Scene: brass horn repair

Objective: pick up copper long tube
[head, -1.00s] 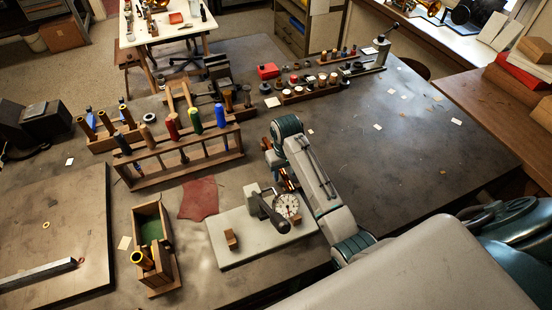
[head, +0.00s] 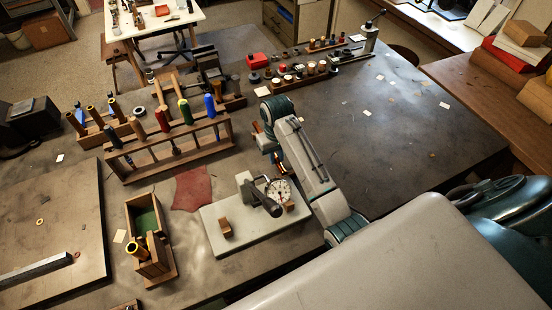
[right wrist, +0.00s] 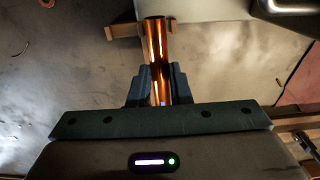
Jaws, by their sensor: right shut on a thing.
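The copper long tube (right wrist: 155,40) shows in the right wrist view as a shiny orange cylinder, its open end toward the top of the picture. My right gripper (right wrist: 157,82) is shut on it, with a dark finger on each side of the tube. Wooden support pieces (right wrist: 124,30) are on both sides of the tube's far end; I cannot tell whether the tube touches them. In the head view my right gripper (head: 264,143) is largely hidden by my own arm, and only small copper-coloured bits show there. My left gripper is not in view.
A dial gauge (head: 279,191) on a pale plate (head: 250,231) stands just in front of my right arm. A wooden rack (head: 172,162) with coloured handles is to the left. A wooden box (head: 130,228) with a green lining is at front left. The table's right side is mostly clear.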

